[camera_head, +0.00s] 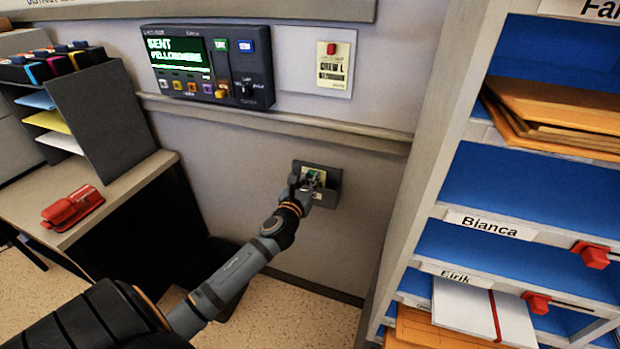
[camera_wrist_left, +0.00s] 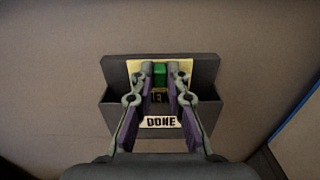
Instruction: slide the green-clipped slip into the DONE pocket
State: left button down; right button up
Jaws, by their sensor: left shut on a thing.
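The dark grey DONE pocket (camera_head: 328,196) is fixed to the wall below the rail. In the left wrist view the pocket (camera_wrist_left: 205,70) shows from the front, with a white DONE label on it. The slip (camera_wrist_left: 135,67) is pale yellow with a green clip (camera_wrist_left: 159,73); its upper part shows at the pocket's mouth. Its lower part is hidden behind the fingers and the pocket front. My left gripper (camera_head: 308,184) is at the pocket, shut on the slip, with its fingers (camera_wrist_left: 159,88) on either side of the green clip. My right gripper is out of view.
A second slip with a red clip (camera_head: 333,65) hangs on the wall above the rail (camera_head: 280,122), beside a control panel (camera_head: 210,68). A pigeonhole shelf (camera_head: 440,150) stands close on the right. A desk with a red stapler (camera_head: 72,208) is on the left.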

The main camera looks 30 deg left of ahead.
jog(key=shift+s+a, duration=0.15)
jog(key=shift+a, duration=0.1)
pick_arm(q)
jog(key=c, duration=1.3)
grip_release()
jog(key=shift+o, duration=0.2)
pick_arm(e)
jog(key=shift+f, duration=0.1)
pick_arm(q)
jog(key=v, duration=1.2)
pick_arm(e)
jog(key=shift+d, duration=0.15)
